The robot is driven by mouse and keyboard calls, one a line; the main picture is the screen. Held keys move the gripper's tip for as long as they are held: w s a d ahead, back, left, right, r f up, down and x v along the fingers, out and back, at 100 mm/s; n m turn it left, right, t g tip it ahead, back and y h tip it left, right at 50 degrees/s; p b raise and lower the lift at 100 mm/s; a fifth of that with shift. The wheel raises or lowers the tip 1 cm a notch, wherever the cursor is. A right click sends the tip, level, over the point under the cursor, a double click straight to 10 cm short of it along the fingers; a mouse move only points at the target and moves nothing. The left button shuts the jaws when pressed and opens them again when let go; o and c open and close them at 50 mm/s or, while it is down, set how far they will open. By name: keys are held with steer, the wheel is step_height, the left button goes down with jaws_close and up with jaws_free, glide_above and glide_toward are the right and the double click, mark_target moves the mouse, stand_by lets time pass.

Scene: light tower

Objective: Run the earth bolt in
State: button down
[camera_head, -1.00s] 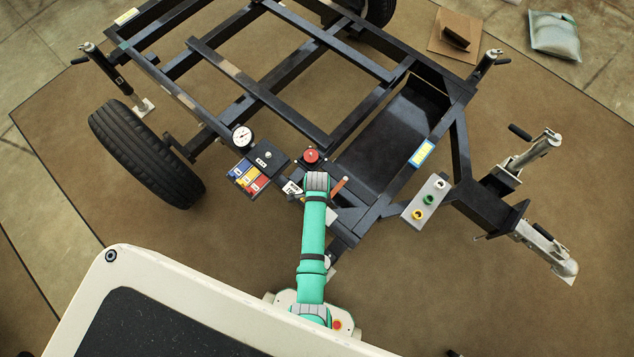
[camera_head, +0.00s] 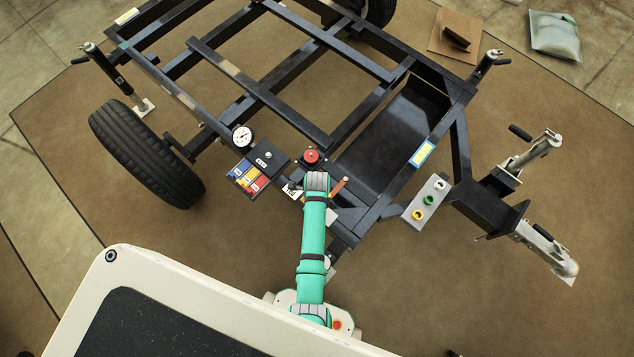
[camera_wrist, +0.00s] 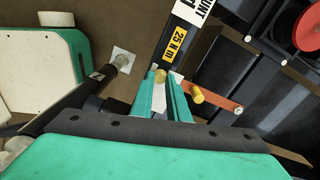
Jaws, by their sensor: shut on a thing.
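Just above the fingertips is a dark part with a yellow "25 N m" label (camera_wrist: 173,46) and a white label, cut off by the frame. A copper-orange bar (camera_wrist: 224,104) lies right of the fingers, with a second brass cylinder (camera_wrist: 197,95) beside it. In the head view the bar (camera_head: 339,187) shows beside my wrist, which hides the fingertips.
A red round knob (camera_head: 311,156) stands just beyond my wrist. Left of it are a panel of blue, yellow and red blocks (camera_head: 246,177) and a dial gauge (camera_head: 242,137). A grey plate with coloured sockets (camera_head: 427,202) is at right. Black trailer frame rails surround the spot.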

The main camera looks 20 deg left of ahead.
steer(key=shift+r, duration=0.1)
steer(key=c, duration=1.7)
jaws_free()
step_height(320, 180, up, 11)
steer(key=shift+f, duration=0.15)
steer(key=shift+f, duration=0.1)
